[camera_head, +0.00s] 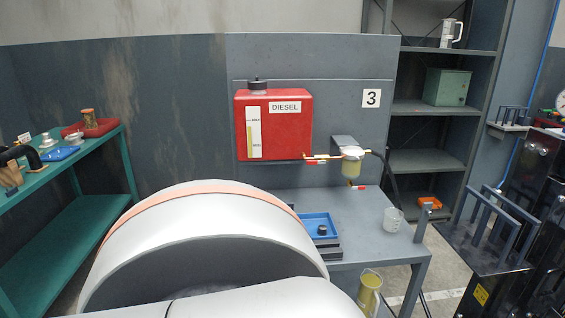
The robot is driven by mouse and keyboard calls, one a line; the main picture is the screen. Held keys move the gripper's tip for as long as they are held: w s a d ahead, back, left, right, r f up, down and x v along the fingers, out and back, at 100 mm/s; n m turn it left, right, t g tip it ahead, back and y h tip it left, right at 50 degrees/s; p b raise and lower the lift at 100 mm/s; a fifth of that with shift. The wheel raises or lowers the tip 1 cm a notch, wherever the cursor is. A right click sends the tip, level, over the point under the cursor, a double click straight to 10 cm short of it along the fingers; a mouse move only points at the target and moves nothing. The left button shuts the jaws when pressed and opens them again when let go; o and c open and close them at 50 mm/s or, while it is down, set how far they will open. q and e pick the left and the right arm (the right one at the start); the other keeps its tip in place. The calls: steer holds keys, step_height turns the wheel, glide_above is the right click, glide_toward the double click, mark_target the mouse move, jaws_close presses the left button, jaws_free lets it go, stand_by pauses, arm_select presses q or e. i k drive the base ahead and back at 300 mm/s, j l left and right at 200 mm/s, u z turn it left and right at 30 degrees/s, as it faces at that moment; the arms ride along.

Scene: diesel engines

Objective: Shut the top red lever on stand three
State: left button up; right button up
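Stand three is the grey stand (365,210) marked by a white "3" plate (371,98) on its back panel. A red diesel tank (285,130) hangs on that panel. At its lower right, a brass pipe carries the top red lever (315,158), which looks small and roughly level along the pipe. The pipe runs to a filter with a pale bowl (351,168). A second red lever (361,188) shows below the filter. The exact angle of each lever is hard to tell. Neither gripper is in view; a large white link of my arm fills the lower middle.
A blue tray (318,227) and a clear beaker (393,219) stand on the stand's table. A jug of yellowish liquid (369,291) is below its front. A green bench (65,165) is at left, grey shelves (425,108) behind right, and a dark engine (520,250) at right.

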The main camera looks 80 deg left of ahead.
mark_target(323, 161)
steer(key=u, duration=2.15)
